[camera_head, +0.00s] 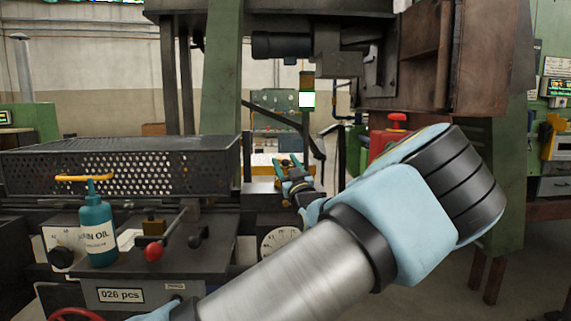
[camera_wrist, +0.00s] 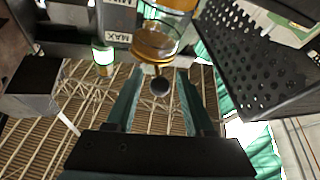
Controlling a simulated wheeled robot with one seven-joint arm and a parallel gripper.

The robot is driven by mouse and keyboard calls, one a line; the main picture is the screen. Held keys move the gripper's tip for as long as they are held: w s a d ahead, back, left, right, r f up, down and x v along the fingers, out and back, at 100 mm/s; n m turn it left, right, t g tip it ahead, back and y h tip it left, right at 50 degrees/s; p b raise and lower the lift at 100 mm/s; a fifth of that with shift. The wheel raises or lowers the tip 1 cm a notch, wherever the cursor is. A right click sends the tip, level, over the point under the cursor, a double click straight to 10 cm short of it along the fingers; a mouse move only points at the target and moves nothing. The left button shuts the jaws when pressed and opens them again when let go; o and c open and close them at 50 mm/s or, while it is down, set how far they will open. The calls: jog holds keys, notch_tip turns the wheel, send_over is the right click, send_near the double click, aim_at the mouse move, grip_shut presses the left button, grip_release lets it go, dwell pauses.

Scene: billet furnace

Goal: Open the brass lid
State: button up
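In the wrist view, a clear amber vessel stands at the top with a brass lid (camera_wrist: 155,55) at its near end. A dark round knob (camera_wrist: 160,89) on a short stem sticks out from the lid. My gripper (camera_wrist: 159,72) is open, its two teal fingers on either side of the knob in the picture. Gaps show between the knob and both fingers; I cannot tell its depth between them. In the head view my gripper (camera_head: 288,163) is beyond my forearm, near the machine; the lid cannot be made out clearly there.
A perforated dark box (camera_head: 120,165) stands left of my gripper and shows close by in the wrist view (camera_wrist: 262,60). A rusty furnace door (camera_head: 440,55) hangs at upper right.

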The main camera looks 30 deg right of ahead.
grip_shut()
dwell(1.2)
